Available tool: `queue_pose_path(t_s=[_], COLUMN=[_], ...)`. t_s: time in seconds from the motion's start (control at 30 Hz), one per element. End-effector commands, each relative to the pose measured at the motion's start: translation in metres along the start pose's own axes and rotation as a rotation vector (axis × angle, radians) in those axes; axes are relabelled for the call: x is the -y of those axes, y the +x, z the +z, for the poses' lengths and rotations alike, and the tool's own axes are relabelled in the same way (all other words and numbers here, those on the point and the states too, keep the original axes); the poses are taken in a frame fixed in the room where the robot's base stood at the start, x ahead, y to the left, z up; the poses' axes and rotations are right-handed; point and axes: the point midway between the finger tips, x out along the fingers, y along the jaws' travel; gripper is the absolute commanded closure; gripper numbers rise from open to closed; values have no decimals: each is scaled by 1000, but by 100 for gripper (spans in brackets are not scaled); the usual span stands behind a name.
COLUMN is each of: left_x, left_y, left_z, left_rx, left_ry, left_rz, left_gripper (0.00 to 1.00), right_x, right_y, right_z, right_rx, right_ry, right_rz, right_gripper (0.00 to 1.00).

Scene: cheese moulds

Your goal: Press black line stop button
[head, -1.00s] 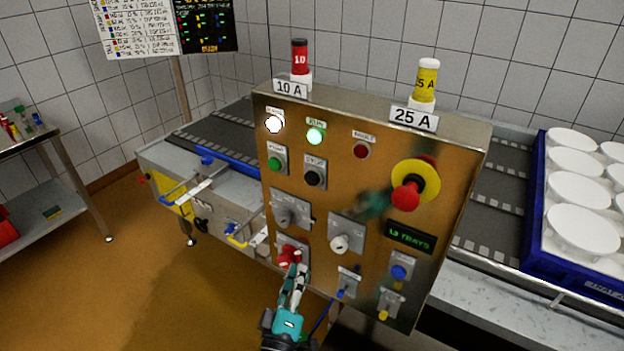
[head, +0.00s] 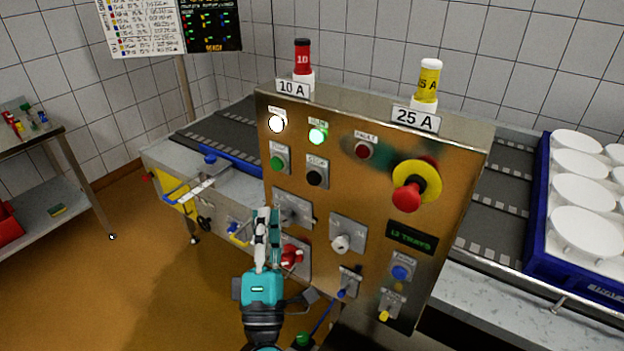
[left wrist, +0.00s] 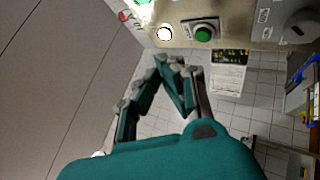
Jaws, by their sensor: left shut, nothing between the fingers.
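The black stop button (head: 316,176) sits on the copper-coloured control panel (head: 370,190), right of the green start button (head: 278,161) and below the lit green lamp (head: 318,135). My left gripper (head: 266,212) is shut and empty. In the head view it points upward in front of the panel's lower left, below and left of the black button and apart from it. In the left wrist view my left gripper (left wrist: 172,62) shows with its fingertips together, below the green button (left wrist: 204,34). The black button cannot be made out there. My right gripper is not in view.
A red emergency stop (head: 407,197) on a yellow ring is at the panel's right. Grey rotary knobs (head: 341,243) and a red switch (head: 290,257) are lower down. A blue crate (head: 536,230) of white moulds stands on the conveyor at right.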

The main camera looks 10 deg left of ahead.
Motion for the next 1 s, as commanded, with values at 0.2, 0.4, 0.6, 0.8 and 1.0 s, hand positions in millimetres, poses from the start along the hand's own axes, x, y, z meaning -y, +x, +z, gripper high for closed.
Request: queue_pose_path(t_s=[0.2,0.4,0.6,0.8,1.0], left_x=[10,25,37,44,45], left_y=[13,33,50,59,61], left_z=[9,24,37,43,44], left_rx=[0,-1,0,1,1], left_ry=[1,-1,0,1,2], left_rz=[2,1,1,0,-1], left_gripper=[100,100,100,100,100], right_x=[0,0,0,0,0], right_y=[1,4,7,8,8], right_z=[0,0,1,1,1], right_rx=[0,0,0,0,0], right_ry=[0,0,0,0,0], right_rz=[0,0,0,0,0], right_gripper=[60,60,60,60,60])
